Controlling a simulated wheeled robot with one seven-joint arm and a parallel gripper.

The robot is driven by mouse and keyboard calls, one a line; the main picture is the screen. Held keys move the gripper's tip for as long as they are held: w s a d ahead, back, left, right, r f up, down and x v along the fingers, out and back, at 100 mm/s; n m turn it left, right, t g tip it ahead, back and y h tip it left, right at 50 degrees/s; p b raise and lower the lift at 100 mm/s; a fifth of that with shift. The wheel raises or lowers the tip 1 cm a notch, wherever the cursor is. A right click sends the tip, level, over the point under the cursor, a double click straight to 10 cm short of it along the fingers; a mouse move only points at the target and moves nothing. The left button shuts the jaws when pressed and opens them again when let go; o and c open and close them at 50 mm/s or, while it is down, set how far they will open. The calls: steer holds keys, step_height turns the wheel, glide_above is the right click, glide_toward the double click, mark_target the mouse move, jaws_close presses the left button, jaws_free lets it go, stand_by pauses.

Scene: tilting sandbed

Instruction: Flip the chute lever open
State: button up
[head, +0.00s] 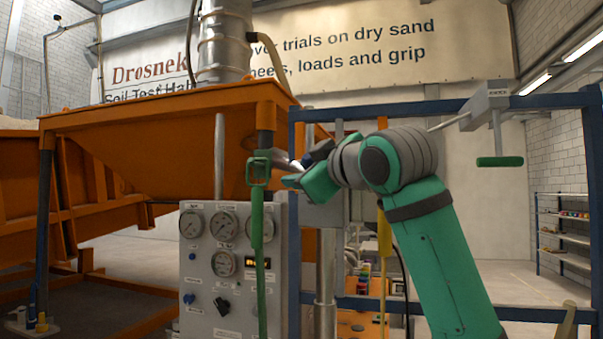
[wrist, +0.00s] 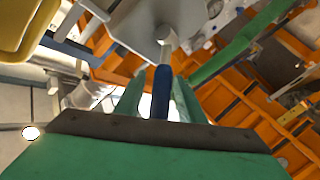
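The chute lever shows in the wrist view as a dark blue grip (wrist: 161,92) on a pale metal rod, which meets a light grey plate or box (wrist: 140,22). My gripper (wrist: 157,88) has its two green fingers on either side of the blue grip. A bright gap shows between the left finger and the grip; the right finger is closer, and I cannot tell whether it touches. In the head view my gripper (head: 298,178) is beside the orange hopper's lower right, where a small dark blue part (head: 320,151) shows, probably the grip. The lever's far end is hidden there.
An orange hopper (head: 150,125) stands at left. A grey gauge panel (head: 205,275) and a green upright bar (head: 257,225) are close left of my gripper. A blue frame (head: 294,250) and a yellow post (head: 384,235) are near my arm. A green T-handle (head: 500,162) hangs at right.

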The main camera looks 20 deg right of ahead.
jaws_close()
